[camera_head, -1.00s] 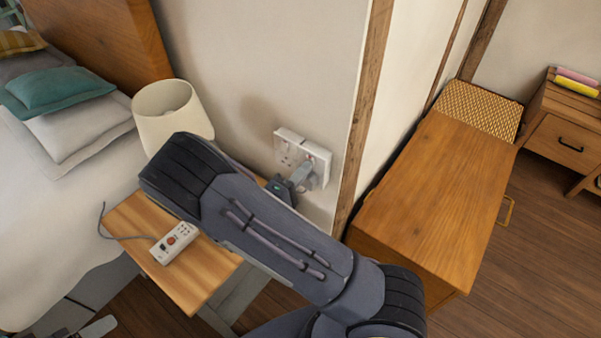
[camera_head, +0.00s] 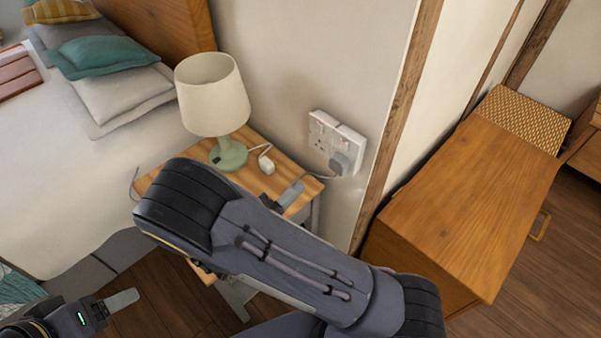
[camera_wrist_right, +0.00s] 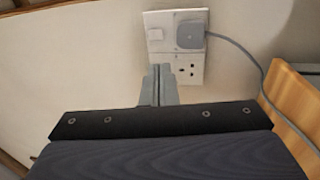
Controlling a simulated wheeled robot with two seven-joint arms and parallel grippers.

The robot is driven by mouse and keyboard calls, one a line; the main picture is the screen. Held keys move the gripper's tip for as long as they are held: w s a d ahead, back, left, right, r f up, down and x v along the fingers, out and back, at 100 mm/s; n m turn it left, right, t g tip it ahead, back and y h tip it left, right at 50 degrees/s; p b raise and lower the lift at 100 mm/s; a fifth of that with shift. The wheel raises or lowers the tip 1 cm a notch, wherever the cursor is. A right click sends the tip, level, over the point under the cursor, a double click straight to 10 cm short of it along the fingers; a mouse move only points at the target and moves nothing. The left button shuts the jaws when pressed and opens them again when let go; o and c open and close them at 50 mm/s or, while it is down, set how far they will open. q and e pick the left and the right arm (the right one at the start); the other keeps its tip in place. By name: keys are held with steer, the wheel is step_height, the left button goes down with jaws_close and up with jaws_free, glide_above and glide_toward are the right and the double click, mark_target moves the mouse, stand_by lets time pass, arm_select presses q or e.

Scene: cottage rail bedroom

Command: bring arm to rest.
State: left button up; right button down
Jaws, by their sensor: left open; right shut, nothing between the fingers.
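My right arm crosses the middle of the head view. Its gripper (camera_head: 289,194) is shut and empty, above the nightstand and apart from the wall socket (camera_head: 323,133). In the right wrist view its closed fingers (camera_wrist_right: 160,85) point toward the socket (camera_wrist_right: 159,38). A grey plug (camera_head: 340,163) sits in the socket with its cord attached; it also shows in the wrist view (camera_wrist_right: 189,36). My left gripper (camera_head: 122,300) is at the bottom left beside the bed, open, with only part of it in view.
A wooden nightstand (camera_head: 262,187) holds a lamp (camera_head: 211,97) and a white plug or adapter (camera_head: 266,164). My right arm hides much of its top. The bed (camera_head: 60,190) is on the left, and a wooden cabinet (camera_head: 470,200) stands on the right. Wooden floor shows between.

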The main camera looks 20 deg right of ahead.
steer(key=shift+s+a, duration=0.1)
steer(key=shift+a, duration=0.1)
steer(key=s+d+r+m+g+y+p, duration=0.5)
steer(key=s+d+g+y, duration=0.3)
steer(key=s+g+y, duration=0.4)
steer(key=s+a+r+t+y+p, duration=0.1)
steer(key=r+t+y, duration=0.4)
steer(key=r, duration=0.2)
steer(key=s+a+r+m+t+y+p, duration=0.1)
steer(key=s+a+r+t+y+p, duration=0.1)
steer(key=r+t+y, duration=0.3)
steer(key=shift+s+a+r, duration=0.2)
steer(key=shift+s+r, duration=0.1)
steer(key=shift+r, duration=0.55)
